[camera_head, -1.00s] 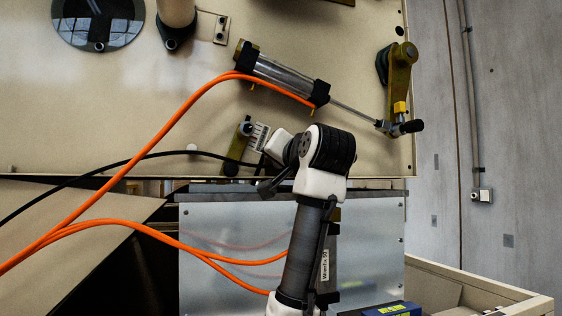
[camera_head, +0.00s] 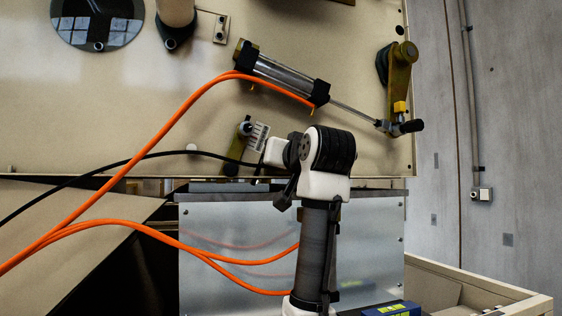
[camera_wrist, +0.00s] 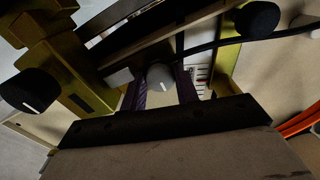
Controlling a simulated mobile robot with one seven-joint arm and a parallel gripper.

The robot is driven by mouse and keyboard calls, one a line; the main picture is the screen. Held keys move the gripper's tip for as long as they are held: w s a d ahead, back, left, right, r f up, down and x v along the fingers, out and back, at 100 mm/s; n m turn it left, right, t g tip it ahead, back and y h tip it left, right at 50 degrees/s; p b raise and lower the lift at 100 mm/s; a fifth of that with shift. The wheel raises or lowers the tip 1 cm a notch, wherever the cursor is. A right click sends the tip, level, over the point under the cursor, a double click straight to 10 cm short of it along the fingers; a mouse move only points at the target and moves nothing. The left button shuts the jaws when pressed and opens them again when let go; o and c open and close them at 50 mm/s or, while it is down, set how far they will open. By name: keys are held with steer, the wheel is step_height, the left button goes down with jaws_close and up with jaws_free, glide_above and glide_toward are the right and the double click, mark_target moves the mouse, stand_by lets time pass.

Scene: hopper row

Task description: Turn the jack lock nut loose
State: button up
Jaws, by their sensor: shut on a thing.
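A grey round knob with a white line (camera_wrist: 160,76), which looks like the jack lock nut, sits between the dark purple finger pads of my gripper (camera_wrist: 162,92) in the wrist view. My gripper is shut on it. In the head view the fingers and the nut are hidden or too small to tell apart, near the low end of an olive bracket (camera_head: 234,161) with a white scale plate (camera_head: 259,137) beside it. The scale plate also shows behind the fingers in the wrist view (camera_wrist: 201,78).
A cylinder (camera_head: 283,75) and lever (camera_head: 401,75) sit above right on the panel. Orange hoses (camera_head: 130,165) and a black cable (camera_head: 120,163) run close to my arm.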

steer(key=shift+f, duration=0.1)
steer(key=o, duration=1)
steer(key=shift+s, duration=0.1)
steer(key=b+v, duration=0.5)
steer(key=v, duration=0.8)
steer(key=shift+s+d+b, duration=0.15)
steer(key=shift+s+b, duration=0.15)
steer(key=shift+s, duration=0.05)
